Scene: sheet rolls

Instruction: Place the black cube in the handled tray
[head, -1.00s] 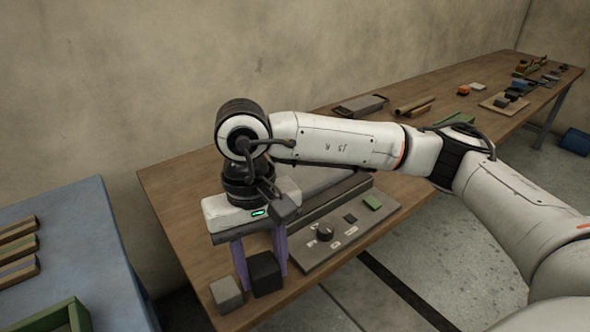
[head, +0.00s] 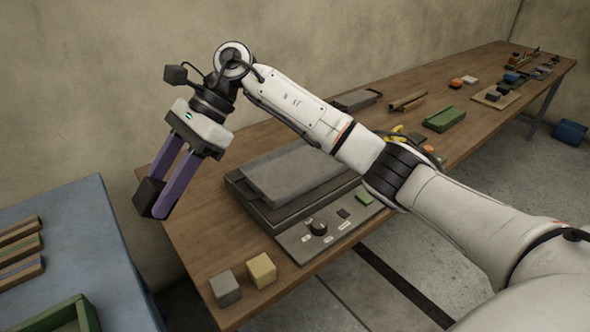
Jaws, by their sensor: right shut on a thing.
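My right gripper (head: 170,197) has purple fingers and is shut on the black cube (head: 149,196). It holds the cube up at the left, over the gap between the blue table and the wooden bench. A grey tray with a handle at its right end (head: 355,100) lies at the back of the bench, well to the right of the gripper and behind my right arm. My left gripper is not in view.
A grey cube (head: 225,288) and a beige cube (head: 261,270) stand at the bench's near left corner. A grey machine with a dial (head: 319,229) fills the bench behind them. The blue table (head: 75,240) holds wooden slats and a green tray (head: 75,318).

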